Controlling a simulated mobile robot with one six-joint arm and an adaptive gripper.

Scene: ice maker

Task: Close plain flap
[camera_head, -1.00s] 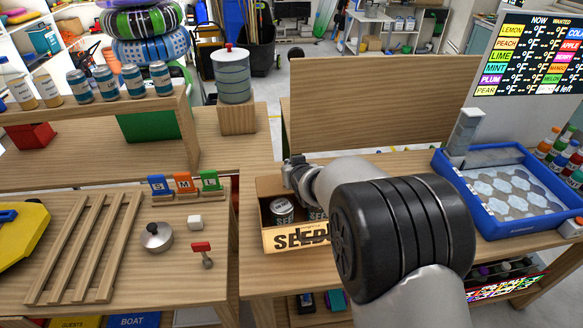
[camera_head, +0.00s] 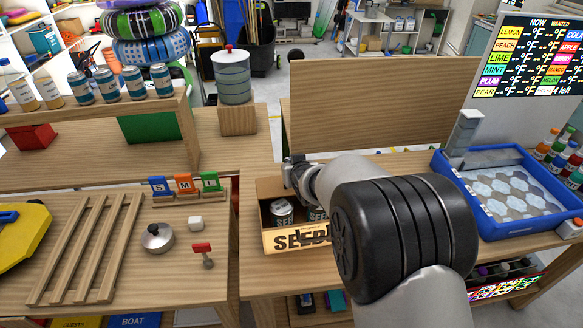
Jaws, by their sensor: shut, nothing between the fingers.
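A large plain wooden panel (camera_head: 385,105) stands upright behind the right-hand workbench; it looks like the plain flap, though I cannot see its hinge. Its face has no writing. My gripper (camera_head: 294,172) is low at the back of the open SEED box (camera_head: 282,241), in front of the panel's lower left part. The gripper is small and partly hidden by my wrist; its fingers look shut, with nothing seen in them. I cannot tell whether it touches the box. My arm covers the box's right side.
Cans (camera_head: 281,212) stand in the SEED box. A blue tray (camera_head: 505,225) of ice-like pieces lies to the right. A grey-green canister (camera_head: 232,78) with a red knob stands on a wooden block left of the panel. A slatted rack (camera_head: 85,245) and a small pot (camera_head: 157,237) lie on the left bench.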

